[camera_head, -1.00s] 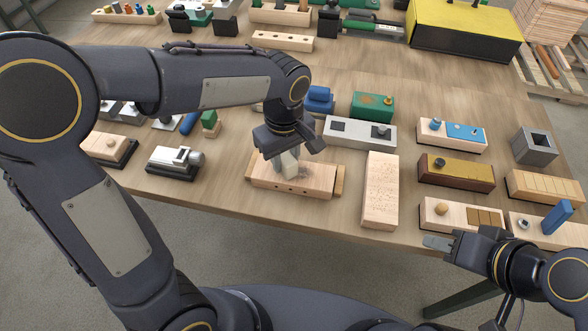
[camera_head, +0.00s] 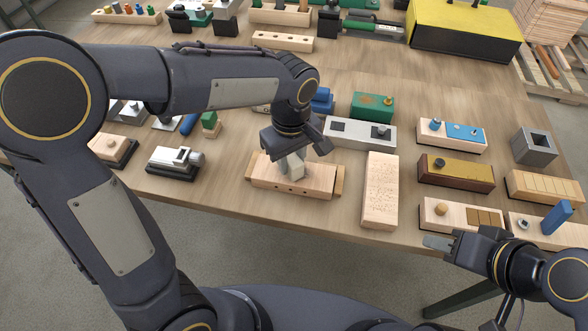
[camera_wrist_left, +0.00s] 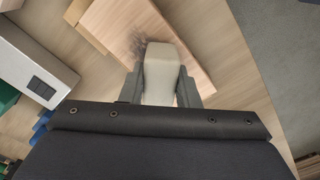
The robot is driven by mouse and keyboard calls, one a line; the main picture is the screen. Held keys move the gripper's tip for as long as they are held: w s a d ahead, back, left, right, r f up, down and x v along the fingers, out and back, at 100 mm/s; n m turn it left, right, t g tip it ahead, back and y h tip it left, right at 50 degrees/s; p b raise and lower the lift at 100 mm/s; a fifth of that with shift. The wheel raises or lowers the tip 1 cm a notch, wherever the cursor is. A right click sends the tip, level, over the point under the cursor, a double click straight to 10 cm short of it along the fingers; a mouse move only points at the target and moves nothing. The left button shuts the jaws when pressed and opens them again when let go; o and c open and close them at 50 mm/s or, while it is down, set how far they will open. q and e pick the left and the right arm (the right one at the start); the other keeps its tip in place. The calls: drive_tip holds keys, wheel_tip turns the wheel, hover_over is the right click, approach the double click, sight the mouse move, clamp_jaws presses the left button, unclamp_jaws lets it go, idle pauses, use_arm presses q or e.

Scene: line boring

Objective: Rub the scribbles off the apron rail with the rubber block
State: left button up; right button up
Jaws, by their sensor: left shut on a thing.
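The apron rail appears to be the pale wooden block (camera_head: 312,184) with holes along its front face, below my left gripper. Dark grey scribbles show on its top in the left wrist view (camera_wrist_left: 125,42), beside the rubber block; part of the top is hidden. My left gripper (camera_head: 291,160) is shut on the off-white rubber block (camera_wrist_left: 160,75), which is at the rail's top; I cannot tell whether they touch. The block also shows in the head view (camera_head: 296,171). My right gripper (camera_head: 438,242) is at the table's front edge, apart from the rail; its jaw opening is unclear.
A speckled wooden board (camera_head: 380,195) lies just right of the rail. Several wooden blocks fill the right side. Bare table shows left of the rail.

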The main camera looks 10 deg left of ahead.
use_arm(q)
drive_tip(key=shift+d, duration=0.3)
drive_tip(key=shift+r, duration=0.1)
drive_tip(key=shift+r+p, duration=0.55)
drive_tip(key=shift+r, duration=0.05)
drive_tip(key=shift+d, duration=1.8)
drive_tip(key=shift+f, duration=0.3)
drive_tip(key=shift+f+b, duration=0.45)
drive_tip(key=shift+f, duration=0.1)
